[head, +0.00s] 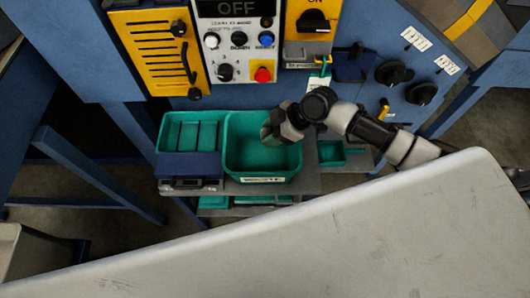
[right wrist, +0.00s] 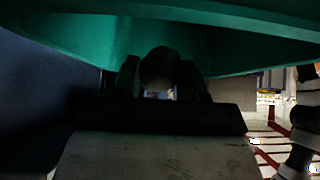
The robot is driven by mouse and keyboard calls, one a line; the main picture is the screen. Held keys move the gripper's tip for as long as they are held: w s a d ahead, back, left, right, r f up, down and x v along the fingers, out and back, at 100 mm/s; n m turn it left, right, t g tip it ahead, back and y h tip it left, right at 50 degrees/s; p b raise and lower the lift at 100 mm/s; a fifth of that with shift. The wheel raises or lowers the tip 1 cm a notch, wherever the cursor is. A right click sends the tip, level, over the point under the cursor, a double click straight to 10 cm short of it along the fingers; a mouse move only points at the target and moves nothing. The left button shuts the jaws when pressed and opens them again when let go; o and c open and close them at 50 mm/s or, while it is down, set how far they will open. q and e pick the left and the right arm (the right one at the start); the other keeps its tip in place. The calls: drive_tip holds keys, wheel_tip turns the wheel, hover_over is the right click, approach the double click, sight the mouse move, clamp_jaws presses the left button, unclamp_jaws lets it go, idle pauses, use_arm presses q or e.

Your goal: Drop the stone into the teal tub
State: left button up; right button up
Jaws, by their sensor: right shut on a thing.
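The teal tub (head: 238,150) stands on a grey shelf below the control panel, with a white label on its front. My right gripper (head: 270,134) is over the tub's right back part, pointing down into its opening. In the right wrist view, the gripper's fingers (right wrist: 161,82) are shut on a dark, rounded stone (right wrist: 160,66). The tub's teal wall (right wrist: 215,45) spans the top of that view. The stone is hidden in the head view. My left gripper is not in view.
A shallow teal tray (head: 180,132) and a dark blue scale-like box (head: 189,168) stand left of the tub. The panel (head: 237,45) with knobs and buttons rises behind. A pale surface (head: 400,235) fills the foreground.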

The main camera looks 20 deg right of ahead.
drive_tip(key=o, duration=1)
drive_tip(key=shift+o, duration=0.2)
drive_tip(key=shift+r, duration=0.1)
drive_tip(key=v, duration=1)
drive_tip(key=shift+d+r, duration=0.2)
drive_tip(key=shift+d, duration=0.05)
drive_tip(key=shift+s, duration=0.15)
